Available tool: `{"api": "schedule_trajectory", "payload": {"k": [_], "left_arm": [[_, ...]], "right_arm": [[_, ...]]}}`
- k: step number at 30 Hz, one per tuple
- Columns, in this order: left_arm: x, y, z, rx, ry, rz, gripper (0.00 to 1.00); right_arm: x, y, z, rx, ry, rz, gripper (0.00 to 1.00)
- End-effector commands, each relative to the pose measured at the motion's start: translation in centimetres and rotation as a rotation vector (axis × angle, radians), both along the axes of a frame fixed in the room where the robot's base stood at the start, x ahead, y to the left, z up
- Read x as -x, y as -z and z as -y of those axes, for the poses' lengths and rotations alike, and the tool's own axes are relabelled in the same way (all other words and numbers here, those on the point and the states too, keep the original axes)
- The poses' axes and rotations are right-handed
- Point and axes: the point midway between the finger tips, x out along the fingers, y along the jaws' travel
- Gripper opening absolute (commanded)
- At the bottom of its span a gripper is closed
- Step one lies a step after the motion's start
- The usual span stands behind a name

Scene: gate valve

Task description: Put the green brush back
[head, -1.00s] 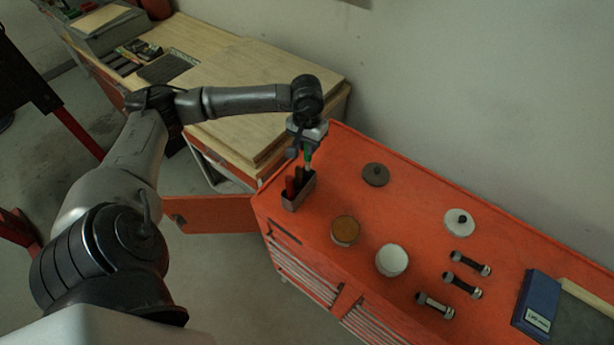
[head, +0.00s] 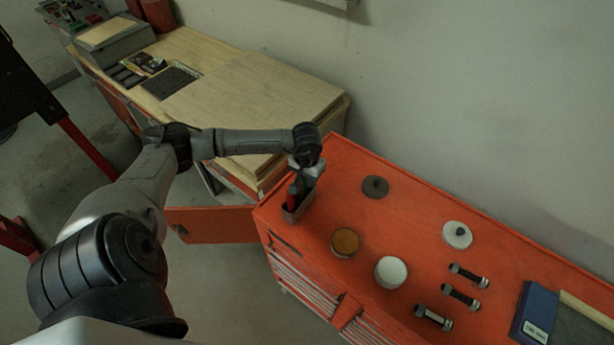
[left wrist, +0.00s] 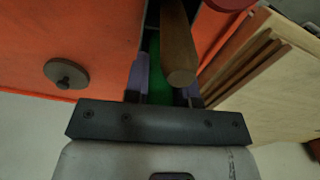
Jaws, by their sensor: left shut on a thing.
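My left gripper (head: 302,177) points down over the small grey holder (head: 298,213) at the left end of the red cabinet top. It is shut on the green brush, which shows as a green strip (left wrist: 155,72) between the fingers in the left wrist view. In the head view the brush is mostly hidden by the gripper and the holder's contents. Its lower end appears to be at or inside the holder, but I cannot tell if it touches the bottom. A brown wooden handle (left wrist: 178,48) stands close beside the fingers. A red handle (head: 292,195) stands in the holder. My right gripper is out of view.
On the red cabinet top (head: 340,185) are a dark knobbed disc (head: 375,187), a brown-topped jar (head: 344,242), a white jar (head: 391,272), a white lid (head: 457,235), several small bar-shaped parts and a blue box (head: 535,313). A wooden bench (head: 250,90) stands behind left.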

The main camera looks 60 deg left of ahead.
Motion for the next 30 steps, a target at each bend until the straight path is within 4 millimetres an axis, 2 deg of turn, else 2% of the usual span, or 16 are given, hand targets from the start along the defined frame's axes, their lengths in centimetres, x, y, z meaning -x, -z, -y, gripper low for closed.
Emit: {"api": "schedule_trajectory", "payload": {"k": [7, 8, 15, 26, 30], "left_arm": [[0.0, 0.4, 0.0, -0.001, 0.0, 0.001, 0.0], [0.0, 0.3, 0.0, -0.001, 0.0, 0.0, 0.26], [0.0, 0.2, 0.0, 0.0, 0.0, 0.0, 0.49], [0.0, -0.4, 0.0, 0.0, 0.0, 0.0, 0.5], [-0.1, -2.1, -0.1, -0.004, 0.001, 0.005, 0.5]], "right_arm": [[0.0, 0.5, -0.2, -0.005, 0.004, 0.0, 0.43], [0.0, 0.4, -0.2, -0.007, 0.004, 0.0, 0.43], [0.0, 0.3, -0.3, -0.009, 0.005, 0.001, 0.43], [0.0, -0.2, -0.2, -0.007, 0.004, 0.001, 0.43], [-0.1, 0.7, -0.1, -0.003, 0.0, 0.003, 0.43]]}}
